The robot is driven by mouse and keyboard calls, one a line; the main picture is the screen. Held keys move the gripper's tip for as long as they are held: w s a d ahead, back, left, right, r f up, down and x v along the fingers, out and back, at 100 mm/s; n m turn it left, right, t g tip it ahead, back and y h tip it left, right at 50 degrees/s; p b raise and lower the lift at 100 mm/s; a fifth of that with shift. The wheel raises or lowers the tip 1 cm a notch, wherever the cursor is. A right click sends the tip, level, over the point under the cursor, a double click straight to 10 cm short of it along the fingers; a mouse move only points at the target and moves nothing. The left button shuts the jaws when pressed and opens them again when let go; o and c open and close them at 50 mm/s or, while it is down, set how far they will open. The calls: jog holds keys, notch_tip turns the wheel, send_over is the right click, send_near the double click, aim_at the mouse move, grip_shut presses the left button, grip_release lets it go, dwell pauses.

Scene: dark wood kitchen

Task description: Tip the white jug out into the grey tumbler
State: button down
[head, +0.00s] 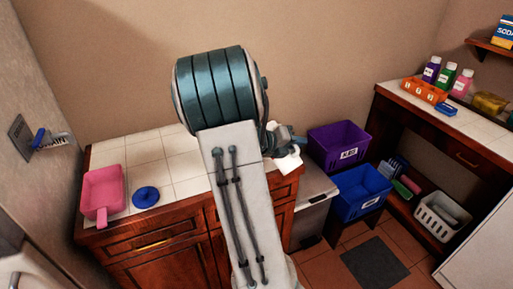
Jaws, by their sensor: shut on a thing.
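My gripper (291,146) is to the right of my arm's large joint, above the right end of the white-tiled counter (170,163). It is shut on the white jug (289,162), which shows only in part below it. The jug is small in view, so I cannot tell how far it is tilted or what is in it. I do not see the grey tumbler; my arm covers much of the counter's middle and right.
An orange crate (424,91) and several bottles sit on the far-right counter.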

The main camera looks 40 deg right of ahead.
aim_at(297, 161)
jog(key=shift+s+d+f+m+t+b, duration=0.15)
jog(key=shift+f+m+t+b, duration=0.25)
jog(key=shift+f+b, duration=0.65)
jog(key=shift+s+a+f+m+t+b, duration=0.1)
jog(key=shift+s+f+m+t+b, duration=0.35)
jog(key=shift+b, duration=1)
jog(key=shift+w+d+f+m+t+b, duration=0.15)
jog(key=shift+f+m+b, duration=0.3)
jog(key=shift+f+b, duration=0.75)
jog(key=s+m+b, duration=0.1)
jog(key=b, duration=0.2)
jog(key=shift+s+f+t+y, duration=0.1)
jog(key=shift+f+t+y, duration=0.2)
jog(key=shift+f+t, duration=0.1)
jog(key=s+f+m+t+b, duration=0.1)
jog(key=b, duration=0.3)
jog(key=shift+b, duration=0.3)
jog(key=f+m+t+b, duration=0.1)
jog(key=b, duration=0.3)
jog(key=f+m+t+b, duration=0.1)
jog(key=f+b, duration=0.1)
jog(key=b, duration=0.3)
jog(key=shift+s+m, duration=0.2)
jog(key=shift+m, duration=0.2)
jog(key=shift+b, duration=0.35)
